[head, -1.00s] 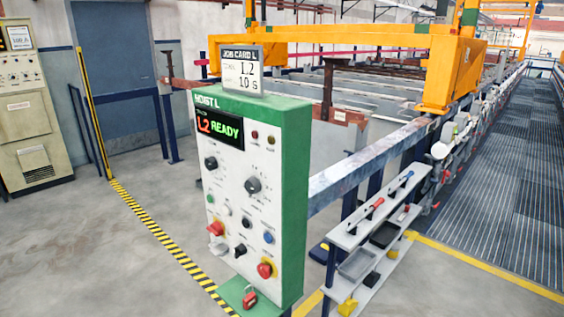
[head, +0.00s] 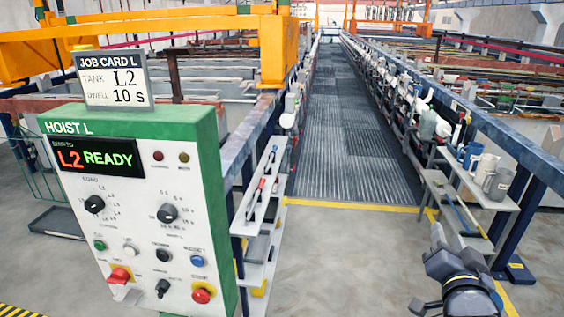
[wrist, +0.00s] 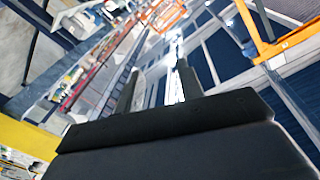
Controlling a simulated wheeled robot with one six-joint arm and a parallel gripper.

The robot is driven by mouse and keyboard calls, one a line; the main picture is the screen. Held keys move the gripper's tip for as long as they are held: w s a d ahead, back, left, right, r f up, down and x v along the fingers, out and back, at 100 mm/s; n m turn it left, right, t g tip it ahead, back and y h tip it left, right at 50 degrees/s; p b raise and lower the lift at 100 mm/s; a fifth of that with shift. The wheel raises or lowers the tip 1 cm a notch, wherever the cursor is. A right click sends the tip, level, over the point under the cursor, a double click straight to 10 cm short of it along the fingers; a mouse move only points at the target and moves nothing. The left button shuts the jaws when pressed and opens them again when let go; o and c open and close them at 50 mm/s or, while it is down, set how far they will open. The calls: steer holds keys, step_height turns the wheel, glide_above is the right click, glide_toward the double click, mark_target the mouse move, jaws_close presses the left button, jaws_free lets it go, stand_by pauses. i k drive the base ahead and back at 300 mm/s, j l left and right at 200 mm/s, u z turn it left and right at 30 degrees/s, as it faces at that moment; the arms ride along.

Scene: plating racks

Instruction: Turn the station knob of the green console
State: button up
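The green console (head: 222,190) marked HOIST L stands at the left of the head view. Its display (head: 94,157) reads L2 READY. On its white front panel, a black knob (head: 95,204) at the upper left has small L markings around it; this looks like the station knob. A second dark knob (head: 167,213) to its right has second markings. The job card (head: 114,81) on top reads TANK L2, DWELL 10 S. My gripper (wrist: 158,88) shows two dark fingers apart with nothing between them in the wrist view. The console is not clear in that view.
Below the knobs are buttons, a red-topped switch (head: 120,276) and a red stop knob (head: 203,292). A tool shelf (head: 262,205) stands right of the console. Another shelf with jugs (head: 470,205) is farther right. Bare floor (head: 345,250) lies between.

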mark_target(94, 204)
steer(key=j+u, duration=0.2)
steer(key=j, duration=1.5)
steer(key=j+u, duration=0.2)
steer(key=j, duration=1.45)
